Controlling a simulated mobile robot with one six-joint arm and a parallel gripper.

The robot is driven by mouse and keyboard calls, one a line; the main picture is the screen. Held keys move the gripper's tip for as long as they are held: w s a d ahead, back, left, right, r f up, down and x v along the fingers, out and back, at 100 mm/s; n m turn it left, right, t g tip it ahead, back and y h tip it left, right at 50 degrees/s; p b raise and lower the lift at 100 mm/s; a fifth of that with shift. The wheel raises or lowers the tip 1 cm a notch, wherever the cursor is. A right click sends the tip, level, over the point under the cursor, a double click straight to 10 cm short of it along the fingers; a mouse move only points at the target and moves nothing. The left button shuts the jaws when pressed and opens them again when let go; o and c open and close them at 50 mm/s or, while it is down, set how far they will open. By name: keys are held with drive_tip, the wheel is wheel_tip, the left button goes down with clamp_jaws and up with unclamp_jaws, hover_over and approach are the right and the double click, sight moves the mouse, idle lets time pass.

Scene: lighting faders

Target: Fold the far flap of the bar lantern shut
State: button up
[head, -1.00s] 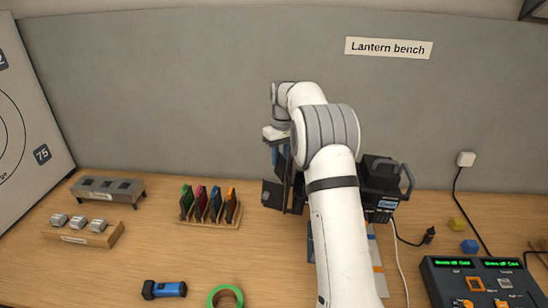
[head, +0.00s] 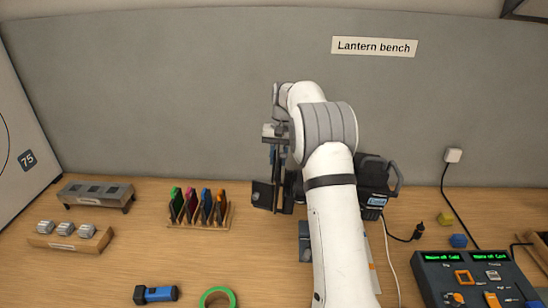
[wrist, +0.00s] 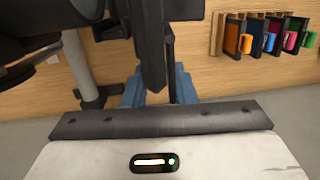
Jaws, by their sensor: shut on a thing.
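The bar lantern (head: 375,180) is a black housing with a handle, standing on the bench behind my arm. Its left side shows a dark square flap (head: 263,194) standing out; much of the rest is hidden by my arm. My gripper (head: 277,156) points down over the lantern's left end, and its fingers are small in the head view. In the wrist view the blue fingers (wrist: 162,88) sit on both sides of a dark upright panel (wrist: 150,45), shut on it. This looks like a lantern flap; its exact angle is hard to tell. The housing (wrist: 35,45) fills the upper left there.
A rack of coloured filters (head: 199,208) stands left of the lantern. A blue torch (head: 155,294) and green tape roll (head: 218,298) lie in front. A fader console (head: 478,280) and cables are at right. Bench between rack and lantern is clear.

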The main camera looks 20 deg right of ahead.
drive_tip(key=shift+s+d, duration=0.1)
idle(0.3)
drive_tip(key=o, duration=0.9)
drive_tip(key=shift+d, duration=0.1)
drive_tip(key=shift+c, duration=0.2)
wheel_tip(320, 180, up, 8)
drive_tip(key=b, duration=0.1)
drive_tip(key=shift+w+d+f, duration=0.15)
drive_tip(key=shift+w+d, duration=0.05)
drive_tip(key=shift+d, duration=0.15)
